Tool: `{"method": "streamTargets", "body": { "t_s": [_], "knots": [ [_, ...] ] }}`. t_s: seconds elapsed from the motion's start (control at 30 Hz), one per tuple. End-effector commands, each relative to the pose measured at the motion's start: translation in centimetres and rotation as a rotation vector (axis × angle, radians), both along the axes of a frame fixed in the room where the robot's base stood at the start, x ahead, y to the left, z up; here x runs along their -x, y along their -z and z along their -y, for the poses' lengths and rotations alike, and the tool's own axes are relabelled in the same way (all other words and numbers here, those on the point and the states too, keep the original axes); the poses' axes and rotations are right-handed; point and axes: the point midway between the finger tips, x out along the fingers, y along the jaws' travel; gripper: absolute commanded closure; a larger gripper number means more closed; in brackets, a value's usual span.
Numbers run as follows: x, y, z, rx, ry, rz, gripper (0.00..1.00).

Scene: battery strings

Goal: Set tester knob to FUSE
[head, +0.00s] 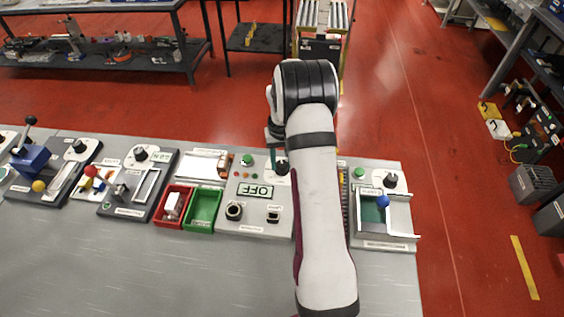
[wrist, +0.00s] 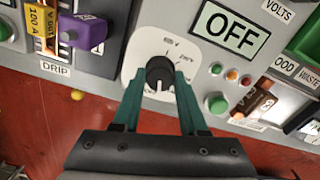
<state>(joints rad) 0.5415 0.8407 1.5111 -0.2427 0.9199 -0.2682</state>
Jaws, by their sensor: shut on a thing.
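The tester (head: 262,215) is a light grey panel whose screen (head: 255,191) reads OFF; the screen also shows large in the wrist view (wrist: 232,29). Its black round knob (wrist: 160,72) sits on a white dial plate (wrist: 165,38) with small printed labels, most too small to read. My gripper (wrist: 159,78) has one green finger on each side of the knob and is shut on it. In the head view the knob (head: 282,168) shows beside my arm, which hides part of the panel's right side. I cannot tell exactly where the knob's pointer stands.
Red (head: 172,206) and green (head: 203,207) bins stand left of the tester. A station with a blue ball handle (head: 382,201) is at the right. In the wrist view, a purple block (wrist: 88,33) and yellow 100 A tag (wrist: 38,22) are left of the dial.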

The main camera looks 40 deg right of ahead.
Motion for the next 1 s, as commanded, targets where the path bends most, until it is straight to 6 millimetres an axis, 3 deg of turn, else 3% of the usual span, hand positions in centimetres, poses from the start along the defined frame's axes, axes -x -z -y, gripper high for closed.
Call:
{"method": "streamTargets", "body": {
  "t_s": [0.13, 0.37, 0.6, 0.87, 1.0],
  "knots": [
    [-0.03, -0.04, -0.01, -0.001, -0.221, 0.0, 1.0],
    [-0.03, -0.05, -0.01, 0.0, -0.247, 0.001, 1.0],
    [-0.03, -0.05, -0.02, 0.0, -0.697, 0.001, 1.0],
    [-0.04, -0.06, -0.01, 0.0, -0.747, 0.001, 1.0],
    [-0.04, -0.06, -0.01, 0.0, -1.031, 0.001, 1.0]
  ]
}}
